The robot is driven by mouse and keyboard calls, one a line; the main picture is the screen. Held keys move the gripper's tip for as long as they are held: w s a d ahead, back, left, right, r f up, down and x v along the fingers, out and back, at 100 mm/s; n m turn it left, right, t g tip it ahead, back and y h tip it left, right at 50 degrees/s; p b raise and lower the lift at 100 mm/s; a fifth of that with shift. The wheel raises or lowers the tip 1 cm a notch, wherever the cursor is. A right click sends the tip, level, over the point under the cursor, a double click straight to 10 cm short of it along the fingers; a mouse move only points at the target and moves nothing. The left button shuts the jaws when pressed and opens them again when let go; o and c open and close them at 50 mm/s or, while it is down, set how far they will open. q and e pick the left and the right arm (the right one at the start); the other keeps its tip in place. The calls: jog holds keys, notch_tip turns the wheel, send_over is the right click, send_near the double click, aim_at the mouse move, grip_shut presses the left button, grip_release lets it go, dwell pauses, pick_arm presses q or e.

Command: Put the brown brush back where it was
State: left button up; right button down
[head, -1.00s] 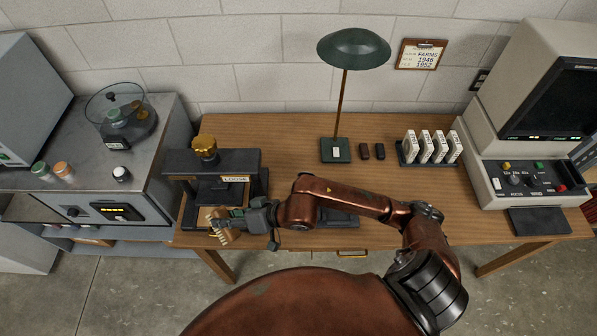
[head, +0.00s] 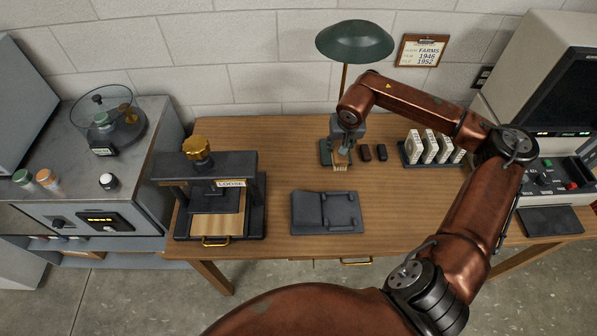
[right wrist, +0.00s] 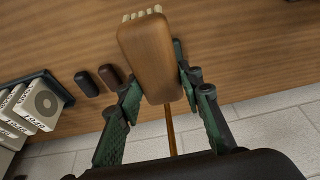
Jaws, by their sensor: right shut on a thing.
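My right gripper (head: 344,146) is shut on the brown brush (head: 341,158), near the lamp's base at the back of the table. The brush is mostly hidden in the head view, with its pale bristles toward the table's front. In the right wrist view the brush's brown wooden body (right wrist: 148,58) sits between the green-padded fingers (right wrist: 158,98), pale bristles at its far end. I cannot tell whether it touches the table. A dark grey tray with a shallow recess (head: 308,213) lies in the table's front middle. My left gripper is not in view.
A green lamp (head: 354,42) stands behind my right gripper. Two small dark blocks (head: 366,153) lie just right of it, then a rack of white boxes (head: 432,147). A press marked LOOSE (head: 208,168) stands at left. The table between press and rack is mostly clear.

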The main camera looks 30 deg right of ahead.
jog(key=shift+w+f, duration=0.1)
jog(key=shift+w, duration=0.25)
jog(key=w+a+f+b, duration=0.1)
jog(key=w+a+f, duration=0.7)
jog(key=w+f, duration=0.1)
jog(key=shift+a+b, duration=0.35)
jog(key=shift+b, duration=0.05)
jog(key=f, duration=0.3)
jog(key=shift+w+a+f+b, duration=0.25)
jog(key=shift+f+b, duration=0.05)
jog(key=shift+f, duration=0.1)
jog(key=c, duration=1.5)
grip_release()
jog(key=shift+c, duration=0.2)
jog(key=shift+o, duration=0.9)
jog(key=shift+r, duration=0.15)
